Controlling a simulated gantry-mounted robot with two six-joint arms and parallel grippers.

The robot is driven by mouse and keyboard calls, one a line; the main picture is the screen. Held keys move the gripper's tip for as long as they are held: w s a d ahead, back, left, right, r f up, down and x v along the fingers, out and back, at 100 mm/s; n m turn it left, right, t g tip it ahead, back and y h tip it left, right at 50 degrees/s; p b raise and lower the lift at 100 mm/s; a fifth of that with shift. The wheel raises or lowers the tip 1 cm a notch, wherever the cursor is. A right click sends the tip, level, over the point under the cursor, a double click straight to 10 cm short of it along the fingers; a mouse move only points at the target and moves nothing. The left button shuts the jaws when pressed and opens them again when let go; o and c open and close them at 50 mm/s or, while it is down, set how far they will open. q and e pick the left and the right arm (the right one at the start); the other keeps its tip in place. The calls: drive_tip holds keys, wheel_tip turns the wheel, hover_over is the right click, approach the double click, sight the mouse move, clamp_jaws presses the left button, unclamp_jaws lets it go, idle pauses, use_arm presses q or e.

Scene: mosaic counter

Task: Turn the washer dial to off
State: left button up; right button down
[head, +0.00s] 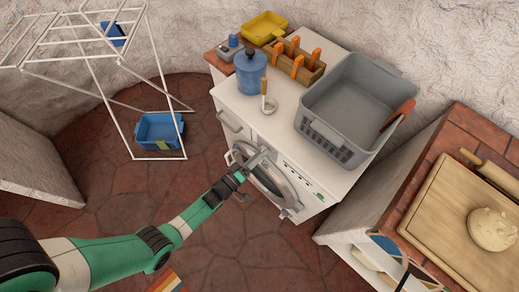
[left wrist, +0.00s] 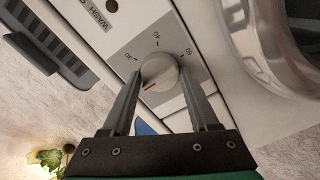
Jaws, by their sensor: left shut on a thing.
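The white washer (head: 230,104) stands against the wall with its round door (head: 283,186) facing me. In the left wrist view, the grey washer dial (left wrist: 160,69) sits on a grey panel with small printed numbers around its upper side. Its red mark points to the lower left, away from those numbers. My left gripper (head: 262,157) reaches the washer's front; in the left wrist view its two fingers (left wrist: 160,82) lie on both sides of the dial and are shut on it. In the head view the dial cannot be made out behind the gripper. My right gripper is not in view.
On the washer top are a grey basket (head: 325,128), a blue jar (head: 251,77), a ladle (head: 267,103) and a wooden caddy (head: 296,66). A drying rack (head: 110,115) stands at left. A brick counter (head: 420,187) with a cutting board (head: 440,215) is at right.

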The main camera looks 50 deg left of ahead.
use_arm(q)
drive_tip(key=o, duration=1.4)
drive_tip(key=shift+c, duration=0.2)
drive_tip(key=s+p, duration=0.3)
drive_tip(key=s, duration=0.8)
drive_tip(key=shift+s+d, duration=0.3)
drive_tip(key=shift+d, duration=0.15)
